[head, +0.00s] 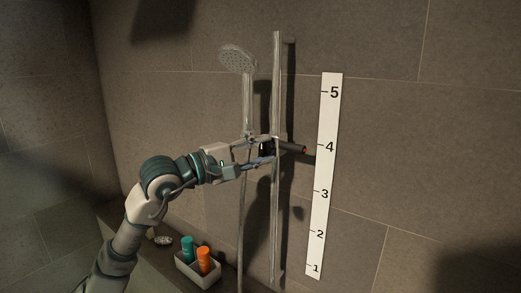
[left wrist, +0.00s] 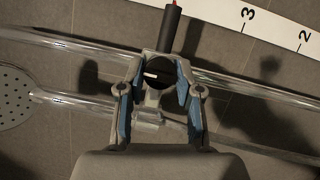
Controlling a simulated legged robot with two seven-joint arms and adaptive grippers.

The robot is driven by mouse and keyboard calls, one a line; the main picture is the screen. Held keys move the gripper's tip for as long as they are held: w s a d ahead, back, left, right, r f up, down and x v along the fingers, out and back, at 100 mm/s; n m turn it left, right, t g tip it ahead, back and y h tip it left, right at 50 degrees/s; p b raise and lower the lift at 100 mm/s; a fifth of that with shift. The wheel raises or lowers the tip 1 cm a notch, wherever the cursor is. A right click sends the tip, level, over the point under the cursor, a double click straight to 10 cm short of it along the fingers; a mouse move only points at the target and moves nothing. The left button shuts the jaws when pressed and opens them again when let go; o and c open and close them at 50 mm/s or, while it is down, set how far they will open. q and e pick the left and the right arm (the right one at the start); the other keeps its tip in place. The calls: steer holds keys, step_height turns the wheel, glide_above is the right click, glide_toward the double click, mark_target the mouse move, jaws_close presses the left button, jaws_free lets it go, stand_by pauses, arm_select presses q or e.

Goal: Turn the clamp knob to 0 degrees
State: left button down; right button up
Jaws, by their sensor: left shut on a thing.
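The clamp knob (left wrist: 158,74) is dark and round with a short pale mark, and sits between my left fingers in the left wrist view. My left gripper (head: 264,150) is at the vertical rail and shut on the knob; it also shows in the left wrist view (left wrist: 157,88). In the head view the fingers partly hide the knob. A black bar with a red tip (head: 293,148) sticks out right from the clamp, towards the scale near the 4; it also shows in the left wrist view (left wrist: 171,27). My right gripper is not in view.
A white numbered scale (head: 325,175) stands on the tiled wall right of the rail (head: 276,85). A hand shower (head: 238,60) hangs left of the rail. A white caddy (head: 186,268) with a teal bottle (head: 187,248) and an orange bottle (head: 204,261) stands below.

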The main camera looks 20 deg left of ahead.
arm_select(q)
steer(key=shift+a+r, duration=0.1)
steer(key=shift+r, duration=0.1)
steer(key=c, duration=0.8)
jaws_free()
steer(key=shift+o, duration=0.2)
steer(key=shift+f, duration=0.1)
steer(key=shift+s+a, duration=0.1)
steer(key=shift+s, duration=0.05)
steer(key=v, duration=1.1)
steer(key=shift+s+a, duration=0.15)
steer(key=shift+a, duration=0.3)
steer(key=shift+d, duration=0.2)
